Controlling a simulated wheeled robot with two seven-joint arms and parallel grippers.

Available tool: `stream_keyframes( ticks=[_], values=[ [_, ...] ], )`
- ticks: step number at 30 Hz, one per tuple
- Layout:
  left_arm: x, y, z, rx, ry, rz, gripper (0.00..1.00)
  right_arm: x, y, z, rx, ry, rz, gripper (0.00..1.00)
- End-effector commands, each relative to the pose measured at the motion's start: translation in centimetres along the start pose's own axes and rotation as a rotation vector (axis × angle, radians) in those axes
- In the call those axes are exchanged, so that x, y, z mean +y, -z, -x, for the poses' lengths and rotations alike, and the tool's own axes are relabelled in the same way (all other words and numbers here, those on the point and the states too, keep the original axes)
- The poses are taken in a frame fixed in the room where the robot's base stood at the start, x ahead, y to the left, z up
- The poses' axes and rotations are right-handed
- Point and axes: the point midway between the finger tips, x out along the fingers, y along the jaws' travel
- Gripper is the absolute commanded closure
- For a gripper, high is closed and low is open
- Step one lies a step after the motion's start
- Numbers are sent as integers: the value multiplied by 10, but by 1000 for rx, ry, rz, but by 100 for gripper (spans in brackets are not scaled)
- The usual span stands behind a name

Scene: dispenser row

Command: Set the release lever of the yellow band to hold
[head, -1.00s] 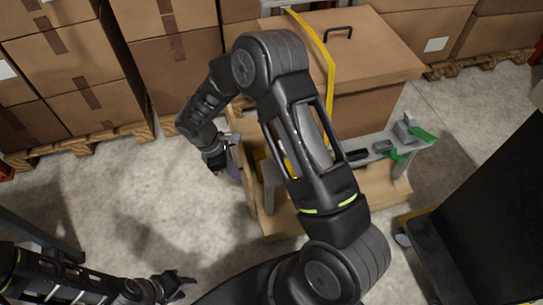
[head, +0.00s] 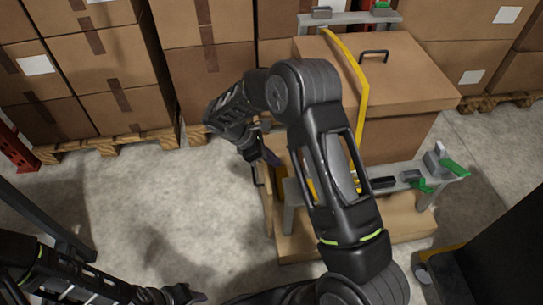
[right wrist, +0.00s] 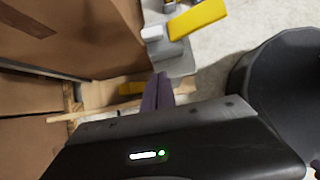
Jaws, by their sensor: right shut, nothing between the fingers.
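The yellow band (head: 362,90) runs over the lid of a big brown box (head: 415,75) and down its near side. In the right wrist view a yellow lever (right wrist: 197,18) sits on a grey bracket (right wrist: 165,50), beyond my fingertips; my arm hides most of this area in the head view. I cannot tell whether the lever is at hold. My right gripper (head: 272,158) is at the box's left side, shut and empty. Its purple fingers (right wrist: 157,92) appear close to the bracket; touching is unclear. My left gripper (head: 187,295) is low at the left, far from the box.
Green levers (head: 455,168) sit on the grey near rail (head: 405,183), right of my arm. Another grey rail (head: 345,20) stands behind the box. Stacked cartons (head: 95,60) line the back. Open floor (head: 150,210) lies left of the wooden base.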

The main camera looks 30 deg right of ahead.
Motion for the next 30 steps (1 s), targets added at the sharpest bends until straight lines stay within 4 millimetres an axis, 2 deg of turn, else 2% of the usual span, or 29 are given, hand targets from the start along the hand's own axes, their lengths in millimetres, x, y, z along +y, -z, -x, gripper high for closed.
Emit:
stream_keyframes(
  ticks=[6, 10, 12, 18, 30],
  values=[
    [-2, 0, -5, 0, 0, 0, 64, -1, 0, -47, -3, 5, 0, 100],
    [-2, 0, -6, 0, 0, 0, 64, -1, -3, -69, -1, 3, -2, 100],
    [-1, 0, -3, 0, 0, 0, 64, 0, -17, -69, 1, 1, -4, 100],
    [-1, 0, -2, 0, 0, 0, 64, 0, -36, -74, 0, 1, -2, 100],
    [-1, 0, -2, 0, 0, 0, 64, 0, -39, -75, 0, 1, 0, 100]
  ],
)
